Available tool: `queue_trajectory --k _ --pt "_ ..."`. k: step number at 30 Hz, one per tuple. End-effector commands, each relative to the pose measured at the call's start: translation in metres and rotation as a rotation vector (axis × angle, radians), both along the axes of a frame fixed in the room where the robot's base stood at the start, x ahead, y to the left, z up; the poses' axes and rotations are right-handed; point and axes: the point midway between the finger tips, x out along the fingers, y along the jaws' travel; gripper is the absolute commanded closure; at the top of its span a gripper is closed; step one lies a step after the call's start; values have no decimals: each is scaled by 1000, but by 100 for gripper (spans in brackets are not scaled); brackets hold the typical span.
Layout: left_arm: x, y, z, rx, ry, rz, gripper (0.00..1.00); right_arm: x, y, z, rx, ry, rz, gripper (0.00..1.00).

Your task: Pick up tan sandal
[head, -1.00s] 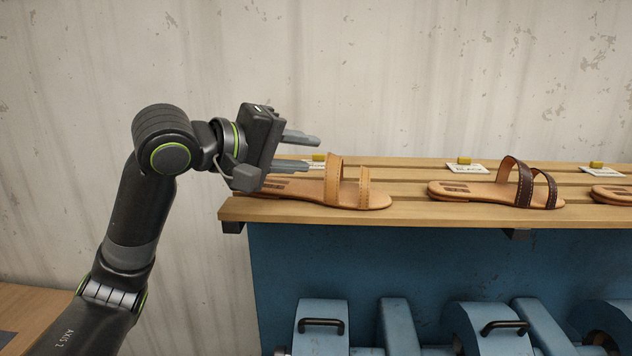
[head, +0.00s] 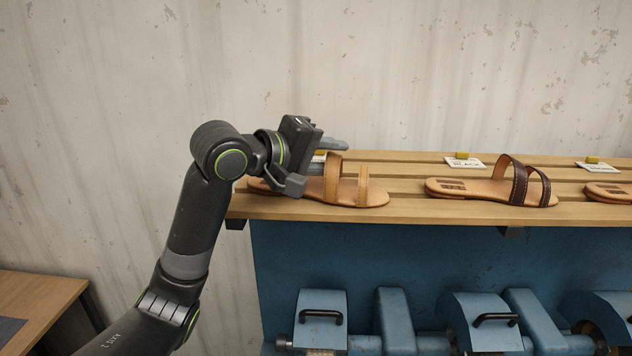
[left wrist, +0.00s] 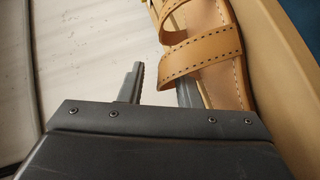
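The tan sandal (head: 350,193) lies on the slatted wooden shelf at its left end, toe to the right, with two light tan straps. My left gripper (head: 324,157) is at its heel side, partly in front of it. In the left wrist view, the sandal's straps (left wrist: 205,54) fill the upper right. One finger of the left gripper (left wrist: 160,82) appears to pass beneath the straps; the other is outside them, with a gap between. The gripper is open. The inner finger's tip is partly hidden by the straps. My right gripper is out of view.
A dark-strapped sandal (head: 492,189) lies to the right on the shelf (head: 410,213), with another sandal (head: 610,192) at the right edge. Cards with yellow clips (head: 464,162) stand behind. Blue machinery (head: 400,321) is below; a wooden table (head: 38,300) is lower left.

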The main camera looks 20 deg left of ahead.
Motion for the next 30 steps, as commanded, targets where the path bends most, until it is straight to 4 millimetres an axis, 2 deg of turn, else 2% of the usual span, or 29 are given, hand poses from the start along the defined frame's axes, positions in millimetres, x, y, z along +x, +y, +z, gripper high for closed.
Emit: queue_trajectory --k 4,11,23,30 --pt "0 0 0 0 0 0 70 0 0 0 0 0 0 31" --pt "0 0 0 0 0 0 100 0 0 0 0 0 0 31" --pt "0 0 1 -1 -1 0 100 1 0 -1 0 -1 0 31" --pt "0 0 15 0 -5 0 100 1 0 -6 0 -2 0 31"
